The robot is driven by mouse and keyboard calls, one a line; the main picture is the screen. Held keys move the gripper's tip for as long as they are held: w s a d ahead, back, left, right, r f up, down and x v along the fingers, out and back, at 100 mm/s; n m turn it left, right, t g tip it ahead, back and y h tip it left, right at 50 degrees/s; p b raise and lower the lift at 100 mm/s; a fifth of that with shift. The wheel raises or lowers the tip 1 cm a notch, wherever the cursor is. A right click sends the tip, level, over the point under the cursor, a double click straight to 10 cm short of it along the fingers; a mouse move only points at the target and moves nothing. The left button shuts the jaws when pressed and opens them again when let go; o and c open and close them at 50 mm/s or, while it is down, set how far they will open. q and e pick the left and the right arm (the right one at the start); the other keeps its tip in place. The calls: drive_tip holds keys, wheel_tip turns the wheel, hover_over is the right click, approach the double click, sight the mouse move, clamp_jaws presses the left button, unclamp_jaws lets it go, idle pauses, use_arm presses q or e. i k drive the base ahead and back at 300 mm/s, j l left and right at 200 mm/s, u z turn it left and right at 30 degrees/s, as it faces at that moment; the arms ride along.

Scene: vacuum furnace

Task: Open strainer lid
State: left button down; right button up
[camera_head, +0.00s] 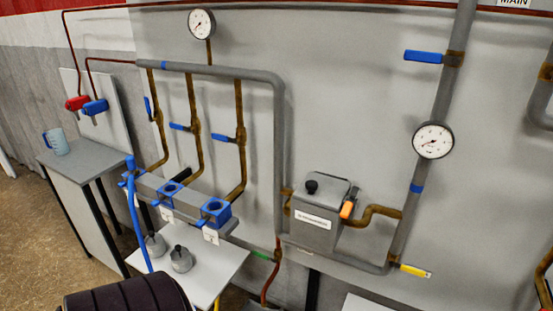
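A grey box (313,232) with a white label is mounted in the pipework at centre right; its label is too small to read. It looks like the strainer, though I cannot be sure. Its top, which looks like the lid (326,188), appears shut. A black knob (311,187) sits on the top's left side. An orange handle (347,209) is at the box's right front edge. Neither of my grippers is in view.
Blue square fittings (214,209) line a grey manifold left of the box. A white table (212,277) below holds two grey knobbed pieces (181,259). A blue jug (55,142) stands on a grey cabinet (92,153). Pipes with a gauge (433,140) stand at the right.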

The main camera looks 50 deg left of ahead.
sight(325, 191)
drive_tip(key=u, duration=1.3)
